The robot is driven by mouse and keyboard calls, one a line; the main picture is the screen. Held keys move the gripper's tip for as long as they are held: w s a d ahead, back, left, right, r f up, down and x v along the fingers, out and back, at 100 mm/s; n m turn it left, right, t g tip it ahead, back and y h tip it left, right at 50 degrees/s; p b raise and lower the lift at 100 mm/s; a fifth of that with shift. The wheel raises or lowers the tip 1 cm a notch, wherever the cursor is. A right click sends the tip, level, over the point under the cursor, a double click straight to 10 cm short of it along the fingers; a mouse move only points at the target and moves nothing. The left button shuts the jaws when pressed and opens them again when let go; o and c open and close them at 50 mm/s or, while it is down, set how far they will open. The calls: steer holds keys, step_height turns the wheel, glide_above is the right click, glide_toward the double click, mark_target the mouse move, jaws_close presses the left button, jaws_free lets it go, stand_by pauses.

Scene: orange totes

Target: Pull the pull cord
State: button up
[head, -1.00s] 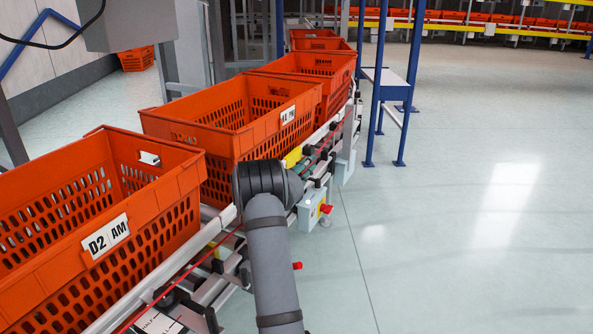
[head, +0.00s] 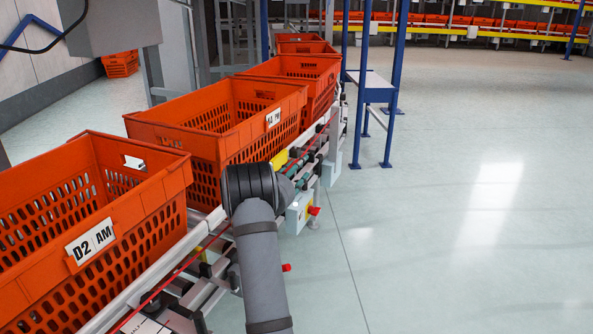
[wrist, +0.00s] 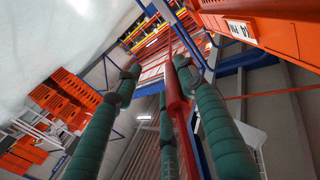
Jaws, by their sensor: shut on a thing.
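The red pull cord (head: 152,295) runs along the side of the conveyor, beside the orange totes. In the wrist view it shows as a red length (wrist: 174,92) between my green padded fingers. My gripper (wrist: 157,80) is shut on the cord, which passes close beside the right-hand finger. In the head view my gripper (head: 300,162) is at the conveyor's right side, partly hidden behind my dark wrist. The stretch of cord behind my arm is hidden.
A tote labelled D2 AM (head: 150,222) and another tote (head: 195,148) stand on the conveyor left of my arm. A grey box with a red button (head: 296,215) hangs below the rail. A blue-legged stand (head: 387,130) is beyond. The floor at right is clear.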

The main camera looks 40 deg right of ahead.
steer(key=v, duration=1.2)
steer(key=x, duration=1.2)
steer(key=shift+w, duration=0.15)
steer(key=shift+r, duration=0.1)
steer(key=shift+d, duration=0.1)
